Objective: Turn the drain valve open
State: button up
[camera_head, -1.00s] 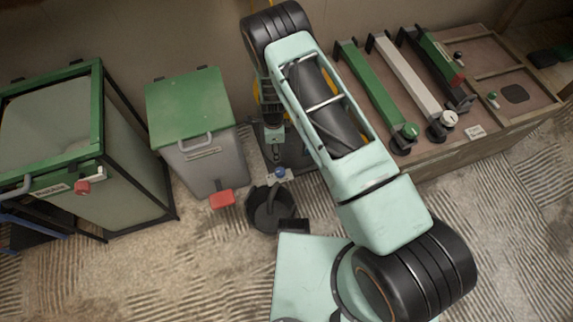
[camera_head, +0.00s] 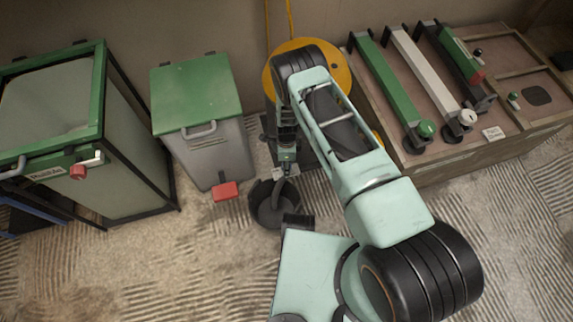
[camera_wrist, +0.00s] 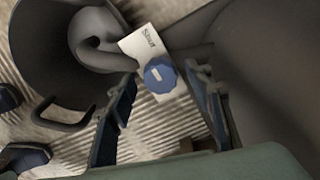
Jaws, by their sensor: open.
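The drain valve's blue faceted knob (camera_wrist: 160,75) has a pale mark on its face and sits in front of a white label plate (camera_wrist: 143,42), whose lettering looks like "Shut". In the head view the knob is hidden by my gripper (camera_head: 286,160); part of the pale plate (camera_head: 290,173) shows just below it. In the wrist view my gripper (camera_wrist: 160,92) is open, with one blue-dark finger on each side of the knob. The fingertips reach about level with the knob; I cannot tell whether they touch it. A curved grey spout (camera_wrist: 100,55) runs beside the plate.
A dark bucket (camera_head: 262,212) stands under the spout. A yellow round machine (camera_head: 345,75) is behind my arm. A grey bin with a green lid (camera_head: 197,95) and red pedal stands left. A wooden bench (camera_head: 450,155) with levers is right. Ridged floor is open in front.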

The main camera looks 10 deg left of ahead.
jog(key=shift+f, duration=0.1)
jog(key=shift+c, duration=0.7)
jog(key=c, duration=1)
jog(key=n+b, duration=0.2)
jog(key=n, duration=0.2)
jog(key=shift+f+b, duration=0.15)
jog(key=shift+b, duration=0.2)
jog(key=n+b, duration=0.2)
jog(key=n, duration=0.3)
jog(key=n+b, duration=0.1)
jog(key=n, duration=0.3)
jog(key=shift+n, duration=2.4)
